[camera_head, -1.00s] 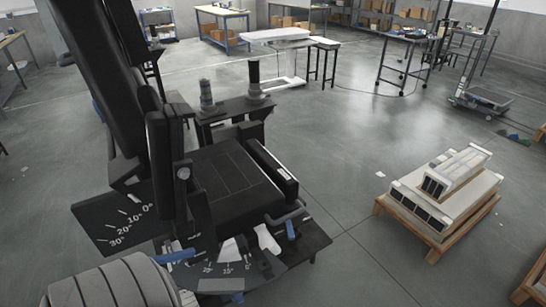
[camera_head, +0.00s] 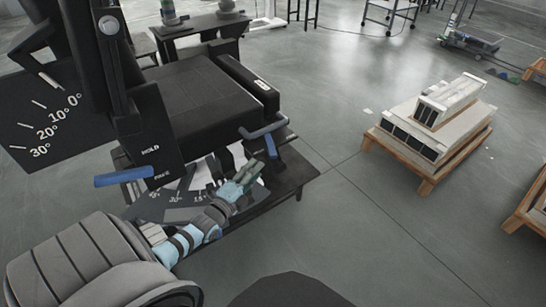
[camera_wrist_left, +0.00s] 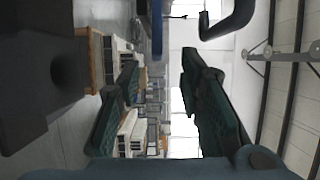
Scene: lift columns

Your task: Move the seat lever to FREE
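The seat (camera_head: 195,102) is black, with a tall backrest at the left of the head view. A blue lever (camera_head: 124,177) sticks out left from its side plate, beside the lower of two labels. The upper label (camera_head: 150,149) reads HOLD; the lower is too small to read surely. A second blue handle (camera_head: 262,131) is at the seat's front right corner. My left gripper (camera_head: 244,176) is below and slightly left of that handle, apart from it. In the left wrist view, its fingers (camera_wrist_left: 160,105) are spread with nothing between them. My right gripper is out of view.
An angle scale plate (camera_head: 40,118) hangs left of the side plate, and another scale (camera_head: 180,200) lies under the seat. A pallet with stacked boxes (camera_head: 430,125) stands to the right. The floor between seat and pallet is clear.

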